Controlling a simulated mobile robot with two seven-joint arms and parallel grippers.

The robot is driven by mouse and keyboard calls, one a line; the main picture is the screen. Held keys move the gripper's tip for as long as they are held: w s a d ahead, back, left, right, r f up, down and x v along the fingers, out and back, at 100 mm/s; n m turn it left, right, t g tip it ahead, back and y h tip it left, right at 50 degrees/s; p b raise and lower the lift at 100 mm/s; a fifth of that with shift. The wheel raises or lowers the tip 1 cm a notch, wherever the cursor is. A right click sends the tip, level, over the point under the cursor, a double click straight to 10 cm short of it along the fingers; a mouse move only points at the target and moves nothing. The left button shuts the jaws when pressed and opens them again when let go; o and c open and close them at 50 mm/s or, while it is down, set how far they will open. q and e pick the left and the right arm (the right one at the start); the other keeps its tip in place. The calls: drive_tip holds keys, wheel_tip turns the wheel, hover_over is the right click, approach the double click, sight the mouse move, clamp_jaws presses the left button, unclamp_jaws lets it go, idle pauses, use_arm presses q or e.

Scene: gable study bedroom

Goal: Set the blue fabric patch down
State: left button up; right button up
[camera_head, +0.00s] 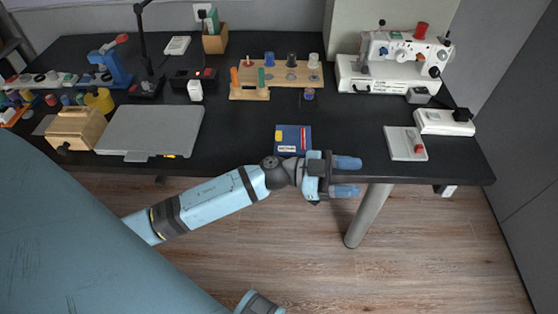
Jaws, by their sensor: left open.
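My left gripper (347,176) is open, just off the table's front edge, with its two blue fingers apart and pointing right. I see nothing held between them. A flat blue item (285,132) with a red part and a white label lies at the table's front edge, just left of and behind the gripper. I cannot tell whether it is the blue fabric patch; no other plain blue patch shows. My right gripper is not in view.
The black table (350,125) holds a sewing machine (395,62), a wooden spool rack (278,76), a grey flat case (150,131) and a small grey-white device (405,143). The tabletop between the blue item and the device is clear. Wooden floor lies in front.

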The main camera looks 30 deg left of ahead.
use_arm(q)
drive_tip(key=s+a+f+n+t+y, duration=0.1)
drive_tip(key=s+a+f+n+y, duration=0.3)
drive_tip(key=s+f+n+y, duration=0.2)
drive_tip(key=s+a+f+n+t+y, duration=0.2)
drive_tip(key=s+a+f+n+y, duration=0.2)
drive_tip(key=s+f+n+y, duration=0.3)
wheel_tip(320, 180, down, 5)
drive_tip(key=shift+s+r+y, duration=0.2)
drive_tip(key=shift+s+y, duration=0.3)
drive_tip(key=shift+y, duration=0.6)
wheel_tip(320, 180, up, 16)
drive_tip(key=s+a+p, duration=0.1)
drive_tip(key=p, duration=2.1)
drive_tip(key=shift+a, duration=0.35)
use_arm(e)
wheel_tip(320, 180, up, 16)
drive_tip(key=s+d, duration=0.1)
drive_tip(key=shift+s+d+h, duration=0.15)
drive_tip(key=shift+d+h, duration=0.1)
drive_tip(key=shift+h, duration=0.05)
use_arm(q)
drive_tip(key=shift+d+r, duration=0.1)
drive_tip(key=shift+d, duration=0.05)
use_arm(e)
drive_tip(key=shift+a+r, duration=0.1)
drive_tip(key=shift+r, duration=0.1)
